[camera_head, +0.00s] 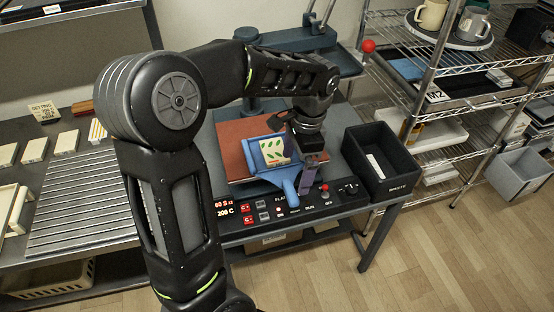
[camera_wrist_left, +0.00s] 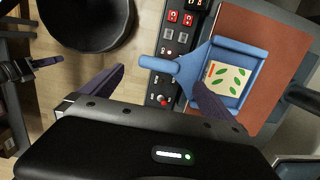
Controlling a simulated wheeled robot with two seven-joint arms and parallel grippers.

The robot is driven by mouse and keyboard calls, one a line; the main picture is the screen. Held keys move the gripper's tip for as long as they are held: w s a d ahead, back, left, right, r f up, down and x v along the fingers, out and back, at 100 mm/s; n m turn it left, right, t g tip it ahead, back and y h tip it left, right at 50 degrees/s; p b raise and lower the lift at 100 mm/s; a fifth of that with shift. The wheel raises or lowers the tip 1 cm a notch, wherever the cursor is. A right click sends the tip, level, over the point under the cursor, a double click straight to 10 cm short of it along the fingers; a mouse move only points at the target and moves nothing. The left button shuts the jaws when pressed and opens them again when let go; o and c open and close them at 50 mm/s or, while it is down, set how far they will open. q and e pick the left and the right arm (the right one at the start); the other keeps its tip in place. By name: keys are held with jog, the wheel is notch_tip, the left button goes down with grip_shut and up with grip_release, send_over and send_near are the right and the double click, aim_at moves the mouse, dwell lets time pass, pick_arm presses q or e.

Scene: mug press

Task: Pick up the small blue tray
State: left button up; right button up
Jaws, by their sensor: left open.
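The small blue tray (camera_head: 254,151) with a handle lies on the brown-red plate of the press. It also shows in the left wrist view (camera_wrist_left: 222,50). A white tile (camera_head: 275,151) with green leaves lies in it. The tray's handle (camera_wrist_left: 160,65) points toward the control panel. My left gripper (camera_head: 308,172) is open at the handle end. In the left wrist view its two fingers (camera_wrist_left: 160,77) appear on either side of the handle; contact is not clear. What looks like my right gripper (camera_wrist_left: 42,64) shows partly at the left edge there, its jaws unclear.
The press head (camera_head: 300,38) stands behind the plate. A black bin (camera_head: 385,145) stands right of the panel, close to my left gripper. A red-knobbed lever (camera_head: 368,46) sticks out near the wire shelf (camera_head: 440,90). A ribbed rack (camera_head: 80,205) and several tiles lie left.

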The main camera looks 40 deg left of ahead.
aim_at(291, 189)
pick_arm(q)
jog(key=shift+s+a+f, duration=0.1)
jog(key=shift+s+f, duration=0.05)
jog(key=shift+f, duration=1.2)
jog(key=shift+f, duration=0.15)
jog(key=f, duration=0.3)
jog(key=f+p, duration=0.1)
jog(key=f, duration=0.1)
jog(key=shift+s+a, duration=0.1)
jog(key=shift+s, duration=0.25)
jog(key=shift+c, duration=0.4)
jog(key=shift+r, duration=0.1)
jog(key=c, duration=1.6)
